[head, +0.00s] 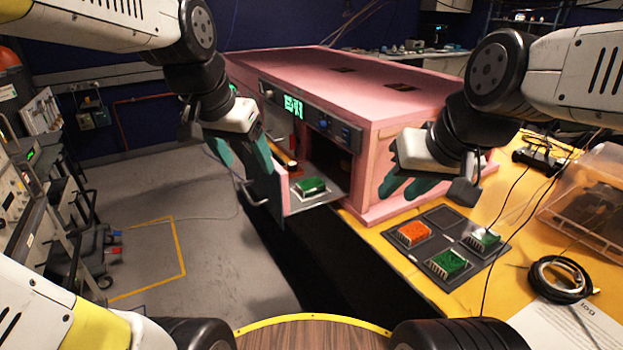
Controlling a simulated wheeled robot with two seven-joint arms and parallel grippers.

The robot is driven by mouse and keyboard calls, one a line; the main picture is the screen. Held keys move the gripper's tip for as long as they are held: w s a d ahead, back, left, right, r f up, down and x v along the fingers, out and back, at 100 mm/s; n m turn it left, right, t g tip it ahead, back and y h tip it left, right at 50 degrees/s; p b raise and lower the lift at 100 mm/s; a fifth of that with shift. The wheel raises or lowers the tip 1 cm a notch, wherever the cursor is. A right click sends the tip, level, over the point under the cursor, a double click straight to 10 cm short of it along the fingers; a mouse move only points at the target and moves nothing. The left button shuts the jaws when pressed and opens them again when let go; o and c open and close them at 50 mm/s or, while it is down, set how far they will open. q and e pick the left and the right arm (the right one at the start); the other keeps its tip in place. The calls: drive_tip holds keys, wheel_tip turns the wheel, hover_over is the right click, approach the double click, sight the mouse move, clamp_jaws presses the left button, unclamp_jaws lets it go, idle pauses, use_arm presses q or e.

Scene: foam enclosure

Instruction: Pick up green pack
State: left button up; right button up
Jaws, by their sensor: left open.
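A green pack (312,186) sits on the extended tray (325,199) at the front opening of the pink foam enclosure (420,110). A second green pack (448,263) and a green-and-white pack (483,238) sit on the dark mat (440,219) on the yellow table, beside an orange pack (413,233). My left gripper (242,166) is open, left of the tray, by the upright panel with a handle (252,196). My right gripper (405,189) hangs above and behind the mat, in front of the enclosure's side; its fingers overlap, so its opening is unclear.
A coiled black cable (560,279) and a clear plastic bin (590,195) lie at the right of the yellow table. A black device (541,157) with cables stands behind the mat. Open grey floor (215,265) lies to the left.

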sight(310, 183)
use_arm(q)
drive_tip(key=w+d+f+m, duration=0.1)
drive_tip(key=w, duration=0.2)
drive_tip(key=w+d+m+g, duration=0.1)
drive_tip(key=w, duration=0.3)
drive_tip(key=w+d+f+m, duration=0.1)
drive_tip(key=w+d+m, duration=0.1)
drive_tip(key=w, duration=0.1)
drive_tip(key=shift+w+f, duration=0.3)
drive_tip(key=w+d+f+m, duration=0.1)
drive_tip(key=w+f, duration=0.1)
drive_tip(key=w, duration=0.1)
drive_tip(key=w+d+f+m+g, duration=0.1)
drive_tip(key=w+d+f, duration=0.1)
drive_tip(key=w, duration=0.1)
drive_tip(key=w+d+f+m+g, duration=0.1)
drive_tip(key=w+d+f+m, duration=0.1)
drive_tip(key=w+f, duration=0.1)
drive_tip(key=shift+w+d+h, duration=0.2)
drive_tip(key=shift+w+h, duration=0.1)
drive_tip(key=shift+h, duration=0.1)
drive_tip(key=shift+w+d+f, duration=0.25)
drive_tip(key=shift+w+f, duration=0.05)
drive_tip(key=shift+f, duration=0.35)
drive_tip(key=x, duration=0.7)
drive_tip(key=shift+s+f, duration=0.1)
drive_tip(key=shift+s, duration=0.3)
drive_tip(key=shift+c, duration=0.2)
drive_tip(key=c, duration=1.5)
